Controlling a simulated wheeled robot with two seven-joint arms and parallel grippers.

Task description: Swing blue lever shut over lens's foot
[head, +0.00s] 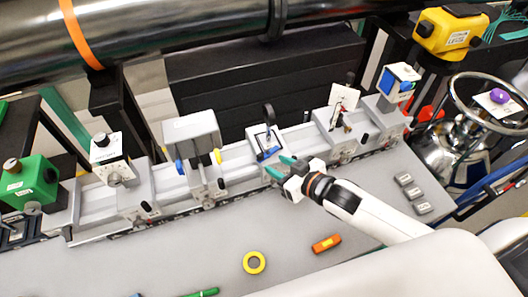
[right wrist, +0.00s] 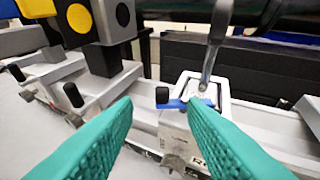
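The lens is a dark ring (head: 268,113) on a post above a grey rail carrier; in the right wrist view only its metal post (right wrist: 215,42) shows, rising from a white-framed seat. The blue lever (head: 269,154) is on the near side of that carrier. In the right wrist view the lever (right wrist: 174,104) lies low across the near edge of the seat, close to the post's bottom; the foot is partly hidden, and I cannot tell whether the lever covers it. My right gripper (head: 277,168) has teal fingers, open and empty, just in front of the lever. My left gripper is out of view.
A carrier with a blue and a yellow knob (head: 192,128) stands to the left on the rail. Another carrier with a white card (head: 344,97) stands to the right. A yellow ring (head: 254,262) and an orange block (head: 326,243) lie on the grey bench, otherwise mostly clear in front.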

